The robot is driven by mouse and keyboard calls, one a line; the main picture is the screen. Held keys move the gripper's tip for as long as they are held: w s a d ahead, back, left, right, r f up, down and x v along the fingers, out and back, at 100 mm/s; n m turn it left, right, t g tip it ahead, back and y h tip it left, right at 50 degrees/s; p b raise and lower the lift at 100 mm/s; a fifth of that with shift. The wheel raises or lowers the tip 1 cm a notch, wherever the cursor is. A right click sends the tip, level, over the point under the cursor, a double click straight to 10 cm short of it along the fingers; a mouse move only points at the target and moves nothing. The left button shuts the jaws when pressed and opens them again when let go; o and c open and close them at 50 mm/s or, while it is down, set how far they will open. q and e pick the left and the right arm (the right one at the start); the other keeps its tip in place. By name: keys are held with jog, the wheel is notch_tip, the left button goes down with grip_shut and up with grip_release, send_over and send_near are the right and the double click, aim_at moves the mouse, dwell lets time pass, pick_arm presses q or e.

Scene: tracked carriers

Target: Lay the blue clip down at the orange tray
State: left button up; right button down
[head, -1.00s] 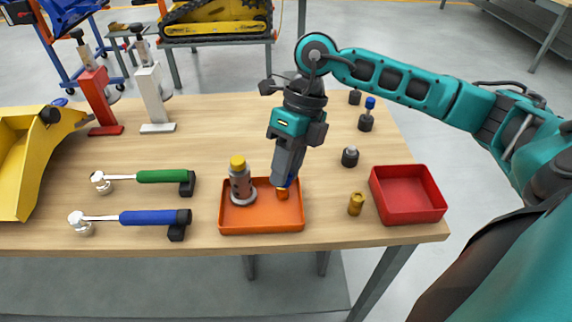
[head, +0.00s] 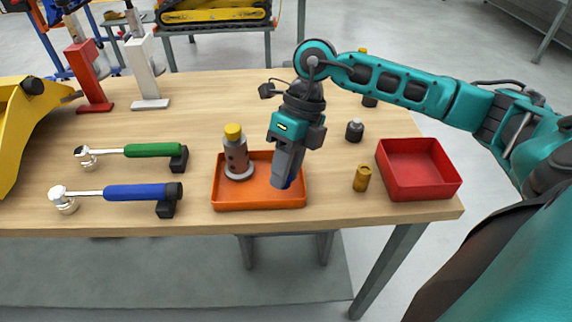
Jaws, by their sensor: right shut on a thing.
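The orange tray (head: 232,204) lies near the front edge of the wooden table. My right gripper (head: 282,184) points down over the right half of this tray. It is shut on a small blue piece, apparently the blue clip (head: 289,184), of which only a sliver shows at the fingertips. The fingers hide most of it, and I cannot tell whether it touches the tray floor. My left gripper is not in view.
A grey bottle-like part with a yellow cap (head: 236,153) stands in the tray's left half. A brass cylinder (head: 361,178) and a red tray (head: 418,170) are to the right. Blue-handled (head: 143,192) and green-handled (head: 150,151) tools lie left. A dark knob (head: 354,130) stands behind.

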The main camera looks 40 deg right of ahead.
jog(key=shift+f, duration=0.3)
jog(key=c, duration=0.8)
grip_release()
jog(key=shift+d+r, duration=0.1)
jog(key=shift+r, duration=0.1)
jog(key=v, duration=1.2)
jog(key=shift+w+r+p, duration=0.1)
jog(key=shift+r+p, duration=0.2)
jog(key=shift+p, duration=0.1)
jog(key=shift+f, duration=0.1)
